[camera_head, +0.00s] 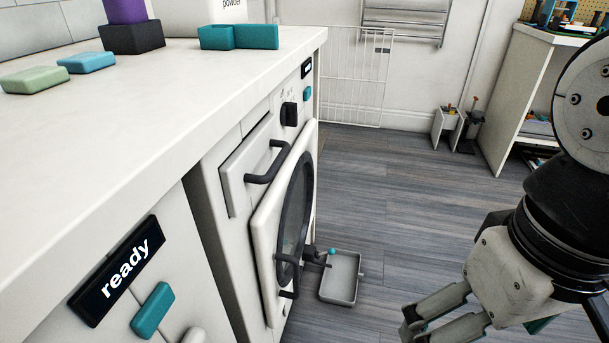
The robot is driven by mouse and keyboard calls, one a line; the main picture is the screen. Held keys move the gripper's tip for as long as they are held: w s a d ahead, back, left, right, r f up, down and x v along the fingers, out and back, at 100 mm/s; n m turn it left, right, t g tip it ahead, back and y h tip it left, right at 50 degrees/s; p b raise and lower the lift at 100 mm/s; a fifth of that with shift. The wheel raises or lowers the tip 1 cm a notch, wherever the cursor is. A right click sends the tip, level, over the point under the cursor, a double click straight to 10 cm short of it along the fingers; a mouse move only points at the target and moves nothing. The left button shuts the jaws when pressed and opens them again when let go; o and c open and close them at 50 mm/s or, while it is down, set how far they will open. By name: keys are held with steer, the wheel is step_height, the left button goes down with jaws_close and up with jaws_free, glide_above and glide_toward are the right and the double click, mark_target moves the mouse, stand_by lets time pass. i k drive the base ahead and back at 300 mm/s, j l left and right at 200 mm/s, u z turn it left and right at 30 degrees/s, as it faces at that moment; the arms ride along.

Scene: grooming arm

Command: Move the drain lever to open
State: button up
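A small dark lever with a teal knob (331,251), which looks like the drain lever, sticks out low on the front of the white washing machine (262,225). It points outward, roughly level, above a grey tray (341,292) on the floor. Whether it stands at open or shut cannot be told from here. My gripper (409,325) is at the lower right, apart from the lever, to its right and nearer to me. Its two fingers look spread, with nothing seen between them; the lower finger is partly cut off by the frame edge.
The machine's round door (257,228) and dark drawer handle (268,164) stick out near the lever. A white counter (170,110) runs above, holding coloured blocks. A "ready" display (122,267) is at lower left. Grey floor (410,200) is clear beyond the tray.

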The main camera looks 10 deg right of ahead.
mark_target(331, 250)
steer(key=k+j+z, duration=0.15)
steer(key=k+j, duration=0.15)
steer(key=k, duration=0.15)
steer(key=k+j+z, duration=0.1)
steer(key=k+j, duration=0.2)
steer(key=k, duration=0.15)
steer(key=i+l+u, duration=0.15)
steer(key=i+l, duration=0.25)
steer(key=i+l+u, duration=0.2)
steer(key=i+l, duration=0.25)
steer(key=i+l+u, duration=0.15)
steer(key=i+l, duration=0.3)
steer(key=i+l+u, duration=0.2)
steer(key=i+l, duration=0.2)
steer(key=l, duration=0.2)
